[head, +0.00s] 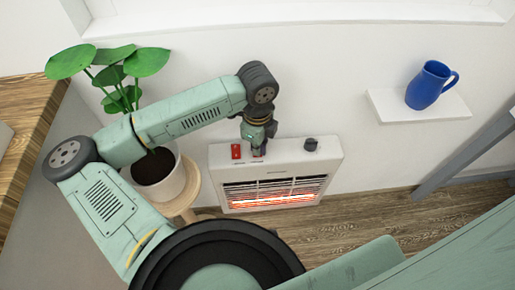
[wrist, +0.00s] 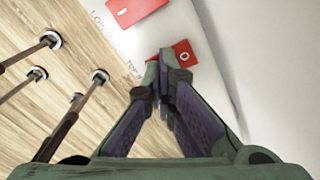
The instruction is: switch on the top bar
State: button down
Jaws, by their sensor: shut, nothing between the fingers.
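A white heater (head: 275,157) stands against the wall. Its lower bar (head: 270,200) glows orange; the upper part behind the grille looks dark. Two red rocker switches sit on its top: the left one (head: 236,151) is clear in the head view and shows a dash mark in the wrist view (wrist: 135,10). The other switch (wrist: 185,53), with a ring mark, is partly hidden by my fingers; printing beside it appears to begin "TOP". My gripper (wrist: 163,57) is shut and empty, its tips at this switch. I cannot tell whether they touch it.
A dark knob (head: 311,144) stands on the heater's right. A potted plant (head: 160,172) on a wooden stand (head: 190,188) is close on the left, beneath my arm.

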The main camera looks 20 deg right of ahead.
jog(key=shift+r+p, duration=1.5)
jog(key=shift+r, duration=1.95)
